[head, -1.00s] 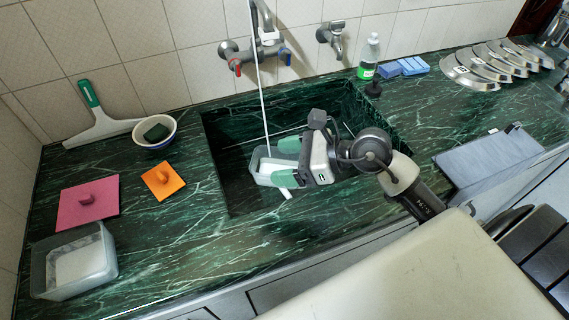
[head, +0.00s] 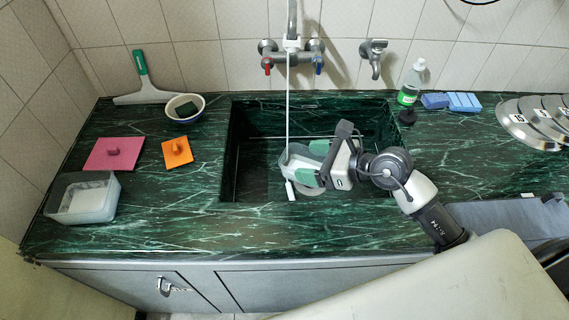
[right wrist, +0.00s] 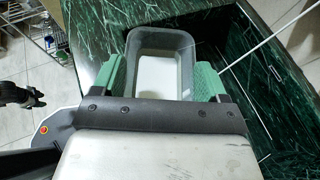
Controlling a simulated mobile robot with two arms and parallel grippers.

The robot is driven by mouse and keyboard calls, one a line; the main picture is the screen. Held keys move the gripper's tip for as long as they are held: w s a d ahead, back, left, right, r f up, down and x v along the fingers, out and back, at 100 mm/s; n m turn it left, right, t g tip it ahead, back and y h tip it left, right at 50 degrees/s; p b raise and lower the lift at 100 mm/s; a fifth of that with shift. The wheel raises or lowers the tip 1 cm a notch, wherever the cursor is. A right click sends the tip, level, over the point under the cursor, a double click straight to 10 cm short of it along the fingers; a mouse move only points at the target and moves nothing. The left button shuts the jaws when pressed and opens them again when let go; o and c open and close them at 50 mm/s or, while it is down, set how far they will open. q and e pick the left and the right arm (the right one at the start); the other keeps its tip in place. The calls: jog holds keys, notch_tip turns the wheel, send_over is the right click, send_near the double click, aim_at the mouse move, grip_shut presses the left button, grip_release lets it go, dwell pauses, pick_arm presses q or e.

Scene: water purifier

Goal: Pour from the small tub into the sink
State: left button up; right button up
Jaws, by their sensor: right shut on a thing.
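The small tub (head: 299,160), translucent grey with a whitish inside, is held over the front middle of the sink (head: 240,185). My right gripper (head: 318,164) is shut on it, green pads on two opposite walls. In the right wrist view the tub (right wrist: 161,45) sits between the two pads (right wrist: 160,80), its opening facing the camera. A thin white stream (head: 289,100) drops from the tap to the tub's left part; I cannot tell whether it lands inside. A dark part at the wrist view's left edge may be my left gripper (right wrist: 15,95); its jaws are unclear.
A larger tub (head: 100,205), a pink lid (head: 115,155) and an orange lid (head: 177,153) lie on the counter left of the sink. A bowl with a sponge (head: 184,108) and a squeegee (head: 145,85) are behind. A bottle (head: 411,85) and blue sponges (head: 463,102) stand right.

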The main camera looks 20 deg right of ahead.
aim_at(291, 158)
jog(key=w+f+m+t+h+p, duration=0.1)
jog(key=p, duration=0.2)
jog(key=w+a+f+m+t+h+p, duration=0.1)
jog(key=w+f+p, duration=0.1)
jog(key=p, duration=0.2)
jog(key=shift+w+a+f+m+h, duration=0.1)
jog(key=shift+w+a+m+h, duration=0.1)
jog(key=shift+w+m+h, duration=0.15)
jog(key=shift+m+t+h, duration=0.5)
jog(key=shift+m+h, duration=0.25)
jog(key=shift+m, duration=0.1)
jog(key=a+f+p, duration=0.1)
jog(key=p, duration=0.2)
jog(key=s+a+f+p, duration=0.1)
jog(key=a+f+p, duration=0.1)
jog(key=p, duration=0.1)
jog(key=s+a+f+p, duration=0.1)
jog(key=a+f+p, duration=0.1)
jog(key=p, duration=0.1)
jog(key=shift+s, duration=0.25)
jog(key=shift+s+a+f, duration=0.35)
jog(key=shift+a+f, duration=0.05)
jog(key=shift+f, duration=0.05)
jog(key=shift+w+d+r+p, duration=0.1)
jog(key=shift+p, duration=0.2)
